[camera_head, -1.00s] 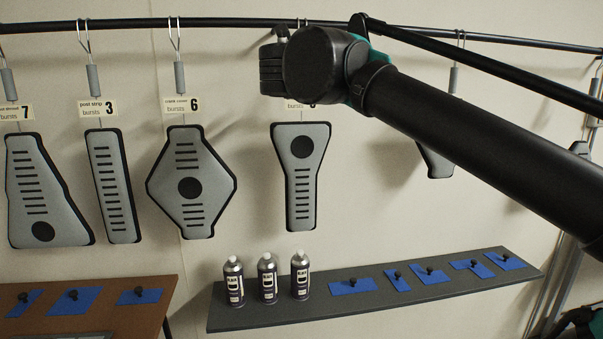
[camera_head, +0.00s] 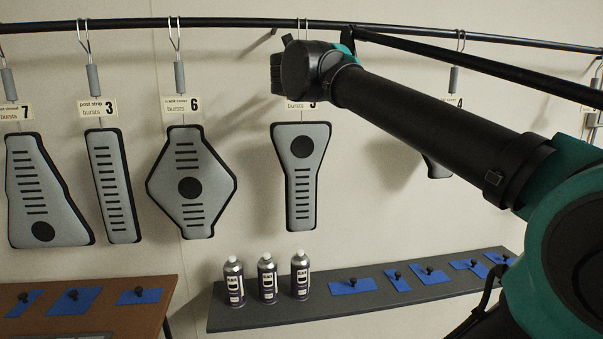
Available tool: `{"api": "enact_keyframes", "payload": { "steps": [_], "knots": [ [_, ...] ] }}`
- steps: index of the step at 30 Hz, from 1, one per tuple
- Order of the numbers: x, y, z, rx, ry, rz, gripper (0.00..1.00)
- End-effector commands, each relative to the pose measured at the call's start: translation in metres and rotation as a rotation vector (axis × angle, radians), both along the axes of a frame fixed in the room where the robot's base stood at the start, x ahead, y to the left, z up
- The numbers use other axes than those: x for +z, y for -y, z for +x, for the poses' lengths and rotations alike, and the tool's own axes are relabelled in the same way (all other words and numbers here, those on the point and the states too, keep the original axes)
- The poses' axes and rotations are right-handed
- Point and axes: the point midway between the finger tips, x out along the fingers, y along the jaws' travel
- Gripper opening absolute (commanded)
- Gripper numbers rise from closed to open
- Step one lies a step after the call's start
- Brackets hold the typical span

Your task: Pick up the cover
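Several grey, black-edged panels hang on the wall side. The diamond-shaped panel (camera_head: 182,213) has a black disc and slots; its tag (camera_head: 182,105) shows a 6 and small print that seems to end in "cover". A T-shaped panel (camera_head: 302,190) hangs to its right. My arm reaches in from the right, and its dark end, my gripper (camera_head: 278,72), is above the T-shaped panel and hides part of its tag. The fingers cannot be made out, and nothing held shows.
A narrow panel (camera_head: 114,190) and a trapezoid panel (camera_head: 42,205) hang at left from a black rail (camera_head: 230,22). A grey shelf (camera_head: 330,311) holds three spray cans (camera_head: 267,280) and blue pads with black knobs. A brown table (camera_head: 150,300) stands lower left.

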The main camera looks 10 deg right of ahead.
Motion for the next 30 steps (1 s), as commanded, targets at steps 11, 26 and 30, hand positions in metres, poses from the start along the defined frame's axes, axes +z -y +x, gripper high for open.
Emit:
{"api": "enact_keyframes", "payload": {
  "steps": [11,26,30],
  "knots": [
    [-0.0001,-0.0001,-0.0005,0.0,0.0,0.0,0.15],
    [0.001,-0.0001,-0.0007,0.0,0.0,0.0,0.0],
    [0.0072,-0.0002,-0.0006,0.0,0.0,0.0,0.0]
  ]
}}
